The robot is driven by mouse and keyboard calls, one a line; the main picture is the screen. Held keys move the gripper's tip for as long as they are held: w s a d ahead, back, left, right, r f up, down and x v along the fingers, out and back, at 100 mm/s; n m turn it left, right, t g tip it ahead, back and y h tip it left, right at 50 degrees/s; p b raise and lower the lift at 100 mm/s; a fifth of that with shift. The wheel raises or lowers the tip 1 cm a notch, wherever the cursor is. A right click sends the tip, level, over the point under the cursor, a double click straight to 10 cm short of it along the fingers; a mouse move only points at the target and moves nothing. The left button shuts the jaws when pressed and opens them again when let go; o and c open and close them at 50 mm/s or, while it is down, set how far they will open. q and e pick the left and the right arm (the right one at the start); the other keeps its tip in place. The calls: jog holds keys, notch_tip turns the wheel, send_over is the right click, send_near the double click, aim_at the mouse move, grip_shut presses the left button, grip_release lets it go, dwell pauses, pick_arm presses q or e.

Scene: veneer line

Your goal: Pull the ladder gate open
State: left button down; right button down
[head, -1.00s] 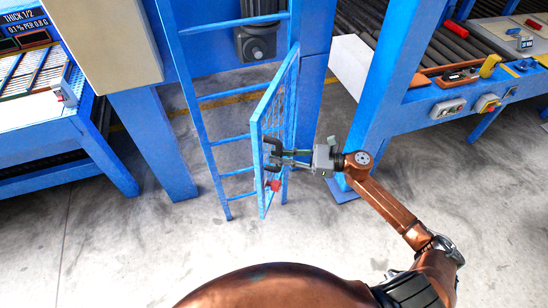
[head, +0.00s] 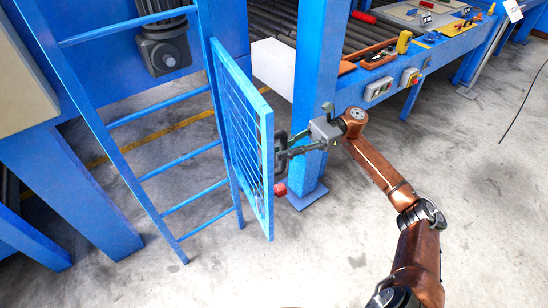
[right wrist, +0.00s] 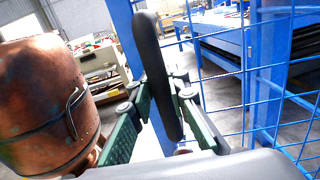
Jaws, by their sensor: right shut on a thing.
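The ladder gate (head: 267,185), a blue framed mesh panel, stands swung out from the right rail of the blue ladder (head: 93,117), so the rungs show uncovered to its left. Its black loop handle (head: 281,150) is on the gate's right face. My right gripper (head: 286,152) is shut on this handle. In the right wrist view the handle (right wrist: 153,65) passes upright between the two green-padded fingers (right wrist: 160,115), with the blue mesh to its right. A small red part (head: 280,189) shows just below the handle. My left gripper is not in view.
A blue post (head: 315,100) with a floor plate stands close behind my right gripper. Beyond it are a white block (head: 274,68) and a roller conveyor with a control box (head: 378,89). A grey motor (head: 164,48) hangs behind the ladder. The floor at front right is clear.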

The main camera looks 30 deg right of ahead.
jog(key=shift+d+r, duration=0.15)
jog(key=shift+d, duration=0.2)
jog(key=c, duration=1.8)
grip_release()
jog(key=shift+c, duration=0.2)
jog(key=d, duration=1.2)
jog(key=shift+s, duration=0.25)
